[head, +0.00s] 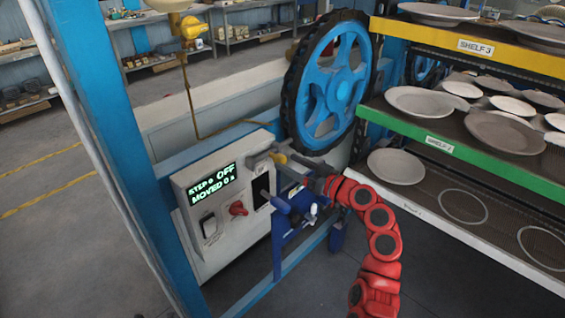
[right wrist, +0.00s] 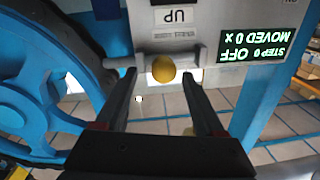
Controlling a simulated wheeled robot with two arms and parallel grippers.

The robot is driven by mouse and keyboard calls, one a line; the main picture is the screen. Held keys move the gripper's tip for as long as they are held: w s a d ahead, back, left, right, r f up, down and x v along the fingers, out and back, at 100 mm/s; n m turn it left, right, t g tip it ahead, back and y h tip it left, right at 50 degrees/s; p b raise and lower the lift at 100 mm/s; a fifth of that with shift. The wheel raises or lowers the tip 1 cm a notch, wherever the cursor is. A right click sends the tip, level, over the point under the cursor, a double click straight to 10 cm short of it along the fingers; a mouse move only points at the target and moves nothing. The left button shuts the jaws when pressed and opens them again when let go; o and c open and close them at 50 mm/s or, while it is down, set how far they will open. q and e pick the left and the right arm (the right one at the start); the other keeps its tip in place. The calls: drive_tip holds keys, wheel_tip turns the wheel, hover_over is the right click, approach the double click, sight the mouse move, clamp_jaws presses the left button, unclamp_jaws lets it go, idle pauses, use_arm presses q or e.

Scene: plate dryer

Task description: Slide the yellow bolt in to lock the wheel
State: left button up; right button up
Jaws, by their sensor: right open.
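The yellow bolt shows as a round yellow knob (right wrist: 163,69) on a grey horizontal bar in the right wrist view. In the head view its yellow end (head: 279,158) is small, at the top right of the control box. My right gripper (head: 291,168) is open at the bolt. In the right wrist view its two fingers (right wrist: 158,78) stand either side of the knob, with visible gaps. The blue wheel (head: 343,90) with a dark toothed rim stands behind the box, and it also fills the left of the wrist view (right wrist: 35,98). My left gripper is not in view.
The control box (head: 222,250) has a display reading "STEP 0 OFF, MOVED 0", a red knob (head: 238,208) and a switch. Shelves with plates, including the green-edged one (head: 470,163), stand close on the right. A blue upright (head: 105,120) stands at the left.

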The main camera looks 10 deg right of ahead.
drive_tip(key=b+v, duration=0.3)
drive_tip(key=v, duration=1)
drive_tip(key=shift+s+d, duration=0.15)
drive_tip(key=shift+s, duration=0.05)
